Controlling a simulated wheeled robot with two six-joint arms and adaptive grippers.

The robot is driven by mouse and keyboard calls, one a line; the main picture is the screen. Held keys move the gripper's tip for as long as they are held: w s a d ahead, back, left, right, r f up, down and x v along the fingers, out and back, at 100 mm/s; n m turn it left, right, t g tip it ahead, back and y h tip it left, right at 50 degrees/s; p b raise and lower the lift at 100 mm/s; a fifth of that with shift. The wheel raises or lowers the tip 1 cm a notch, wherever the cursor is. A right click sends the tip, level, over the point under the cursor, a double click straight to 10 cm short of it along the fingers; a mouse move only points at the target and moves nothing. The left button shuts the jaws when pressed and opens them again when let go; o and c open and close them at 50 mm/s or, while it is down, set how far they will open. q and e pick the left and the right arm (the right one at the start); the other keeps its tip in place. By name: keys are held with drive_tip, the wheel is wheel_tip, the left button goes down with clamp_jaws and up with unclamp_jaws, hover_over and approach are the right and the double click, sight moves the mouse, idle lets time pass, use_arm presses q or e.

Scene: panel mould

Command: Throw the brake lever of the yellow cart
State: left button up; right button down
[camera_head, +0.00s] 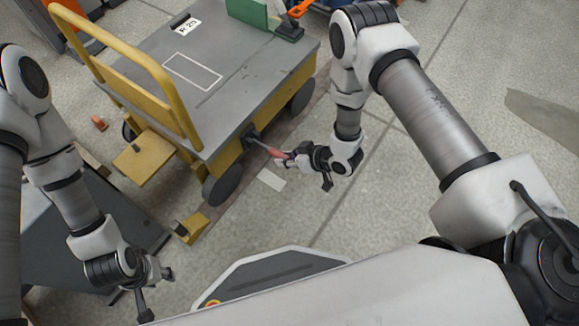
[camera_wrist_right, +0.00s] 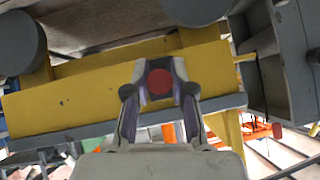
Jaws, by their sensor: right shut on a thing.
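The yellow cart (camera_head: 222,100) has a grey top deck and stands at the upper middle of the head view. Its brake lever (camera_head: 272,150) has a grey shaft from the cart's side and a red grip. My right gripper (camera_head: 284,160) is shut on the red grip. In the right wrist view the round red end of the lever (camera_wrist_right: 160,82) sits between the fingers of my right gripper (camera_wrist_right: 160,90), with the cart's yellow side (camera_wrist_right: 75,95) behind. My left gripper (camera_head: 157,290) is at the lower left, away from the cart; its fingers look apart and empty.
A yellow push handle (camera_head: 130,50) rises from the cart's left end. Dark wheels (camera_head: 220,188) stand below the deck. A green block (camera_head: 247,12) lies at the deck's far edge. A grey cabinet (camera_head: 125,215) stands near my left arm. Floor to the right is clear.

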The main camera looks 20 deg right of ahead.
wheel_tip(320, 180, down, 7)
drive_tip(key=w+t+y+b, duration=0.1)
drive_tip(key=t+y+b, duration=0.3)
drive_tip(key=b, duration=0.3)
drive_tip(key=shift+w+a+n+t, duration=0.15)
drive_tip(key=shift+a+n+t, duration=0.15)
drive_tip(key=shift+a+t, duration=0.2)
drive_tip(key=shift+f, duration=0.1)
drive_tip(key=shift+y, duration=0.3)
drive_tip(key=c, duration=1)
unclamp_jaws()
drive_tip(key=shift+o, duration=0.2)
drive_tip(key=v, duration=1.2)
